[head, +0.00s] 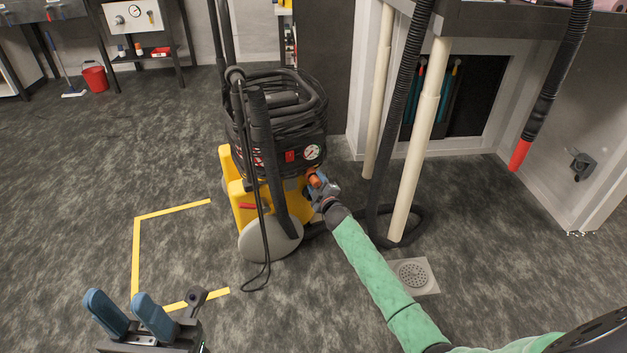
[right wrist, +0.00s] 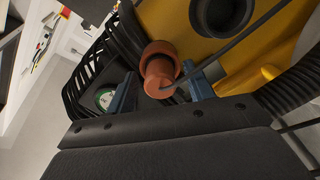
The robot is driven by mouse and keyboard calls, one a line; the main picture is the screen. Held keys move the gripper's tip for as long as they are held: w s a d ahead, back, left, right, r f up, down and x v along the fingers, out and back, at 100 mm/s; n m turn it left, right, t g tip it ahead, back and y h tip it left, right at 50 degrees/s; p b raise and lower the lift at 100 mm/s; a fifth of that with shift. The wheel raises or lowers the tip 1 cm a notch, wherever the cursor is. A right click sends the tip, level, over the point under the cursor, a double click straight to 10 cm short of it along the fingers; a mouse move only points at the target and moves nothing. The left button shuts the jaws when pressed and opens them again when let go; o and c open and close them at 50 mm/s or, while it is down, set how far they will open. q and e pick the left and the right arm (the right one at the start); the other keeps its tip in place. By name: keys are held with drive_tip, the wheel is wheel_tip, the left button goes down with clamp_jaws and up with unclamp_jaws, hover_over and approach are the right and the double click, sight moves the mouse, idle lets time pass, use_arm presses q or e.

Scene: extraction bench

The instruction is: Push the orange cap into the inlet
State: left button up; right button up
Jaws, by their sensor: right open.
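The orange cap (right wrist: 160,80) is a short cylinder with a wider orange collar behind it, in front of the yellow body of the extraction machine (head: 243,207). In the head view the cap (head: 313,179) is a small orange patch low on the machine's right side. My right gripper (right wrist: 162,92) is open, with a blue finger on either side of the cap. I cannot tell if either finger touches it. The inlet behind the cap is hidden, so I cannot tell how deep the cap sits. My left gripper (head: 122,308) is open and empty at the lower left, far from the machine.
A dark round opening (right wrist: 224,14) and a ribbed hose (right wrist: 290,93) are close by. A cream pipe (head: 416,150) and floor drain (head: 413,274) are to the right.

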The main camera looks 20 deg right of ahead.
clamp_jaws()
drive_tip(key=shift+s, duration=0.4)
drive_tip(key=shift+s+p, duration=0.6)
drive_tip(key=shift+s, duration=0.2)
drive_tip(key=shift+s, duration=0.6)
drive_tip(key=shift+s+p, duration=0.55)
drive_tip(key=shift+s, duration=0.15)
drive_tip(key=shift+s+p, duration=0.3)
drive_tip(key=shift+s, duration=0.35)
drive_tip(key=shift+s, duration=0.1)
